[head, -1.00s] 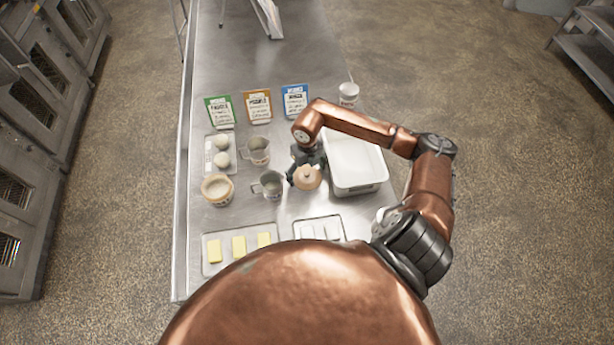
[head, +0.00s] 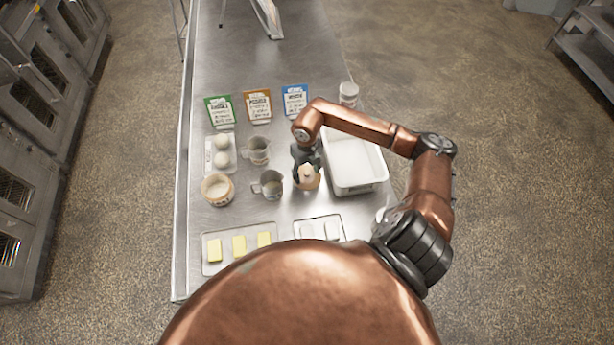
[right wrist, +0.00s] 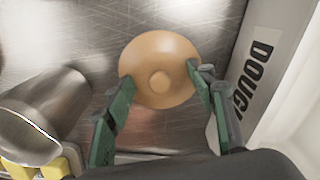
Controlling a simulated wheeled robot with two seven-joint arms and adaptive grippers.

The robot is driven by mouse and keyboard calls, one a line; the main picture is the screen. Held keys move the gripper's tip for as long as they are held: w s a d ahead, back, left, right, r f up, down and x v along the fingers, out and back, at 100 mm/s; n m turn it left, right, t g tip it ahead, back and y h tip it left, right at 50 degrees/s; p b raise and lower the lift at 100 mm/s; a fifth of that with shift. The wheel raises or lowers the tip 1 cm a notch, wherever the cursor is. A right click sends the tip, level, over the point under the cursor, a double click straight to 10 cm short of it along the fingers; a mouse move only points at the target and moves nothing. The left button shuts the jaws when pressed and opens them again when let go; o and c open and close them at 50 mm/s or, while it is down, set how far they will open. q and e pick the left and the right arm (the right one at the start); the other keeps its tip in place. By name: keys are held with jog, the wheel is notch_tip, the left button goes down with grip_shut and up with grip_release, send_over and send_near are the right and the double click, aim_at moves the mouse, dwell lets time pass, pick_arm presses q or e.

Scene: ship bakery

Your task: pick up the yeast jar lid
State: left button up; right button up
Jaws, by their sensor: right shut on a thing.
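The yeast jar lid (right wrist: 160,55) is a round tan disc with a small knob in its middle, seen from above in the right wrist view. In the head view the lid (head: 308,183) is partly covered by my right gripper (head: 306,173). The fingers of my right gripper (right wrist: 160,74) are shut on the lid's rim from both sides. I cannot tell whether it touches what is beneath. An open tan jar (head: 217,189) with pale contents stands to the left. My left gripper is out of view.
A white dough tub (head: 371,187) stands close on the right, its wall (right wrist: 250,75) near a finger. Metal cups (head: 270,184) (head: 257,151) are to the left. A butter tray (head: 227,261) and another tray (head: 318,219) lie nearer. Cards stand behind.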

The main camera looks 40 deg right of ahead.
jog(key=shift+s+f, duration=0.2)
